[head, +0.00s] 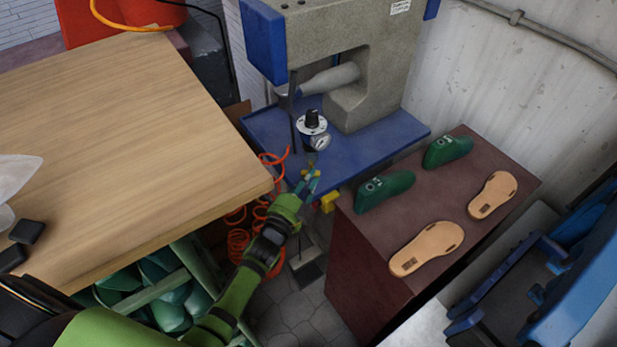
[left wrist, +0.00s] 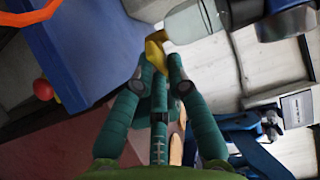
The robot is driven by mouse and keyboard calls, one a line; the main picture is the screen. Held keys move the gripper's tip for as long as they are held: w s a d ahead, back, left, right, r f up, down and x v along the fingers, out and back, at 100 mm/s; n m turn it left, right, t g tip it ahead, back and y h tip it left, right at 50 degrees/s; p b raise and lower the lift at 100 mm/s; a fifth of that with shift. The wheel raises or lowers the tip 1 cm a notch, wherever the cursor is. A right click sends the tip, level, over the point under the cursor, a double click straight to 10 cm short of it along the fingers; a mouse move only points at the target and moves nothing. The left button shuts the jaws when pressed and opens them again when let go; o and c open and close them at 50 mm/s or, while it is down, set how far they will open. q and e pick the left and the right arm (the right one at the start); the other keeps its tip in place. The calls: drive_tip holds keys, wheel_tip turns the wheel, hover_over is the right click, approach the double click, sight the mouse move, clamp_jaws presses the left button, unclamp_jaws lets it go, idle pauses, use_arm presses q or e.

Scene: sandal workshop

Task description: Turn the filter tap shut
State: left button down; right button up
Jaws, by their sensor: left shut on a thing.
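The filter unit (head: 312,124) has a black knob, a round gauge and a clear bowl, and stands at the front of the blue press table. The bowl (left wrist: 190,20) also shows at the top of the left wrist view. A yellow tap handle (left wrist: 155,58) is beside the bowl, between my left fingertips. My left gripper (head: 311,181) reaches up from below and is shut on this handle; it also shows in the left wrist view (left wrist: 160,66). The fingers partly hide the handle, and its exact angle is hard to tell. My right gripper is not in view.
The blue press table (head: 375,158) is just behind the gripper. A wooden table (head: 110,130) is at the left, with a coiled orange hose (head: 240,245) below its corner. A dark red stand (head: 440,205) at the right carries green lasts (head: 385,188) and tan soles (head: 427,249).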

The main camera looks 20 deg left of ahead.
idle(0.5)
use_arm(q)
drive_tip(key=c, duration=1.2)
unclamp_jaws()
drive_tip(key=s, duration=0.5)
drive_tip(key=s+a, duration=0.1)
drive_tip(key=s, duration=0.1)
drive_tip(key=shift+s, duration=0.25)
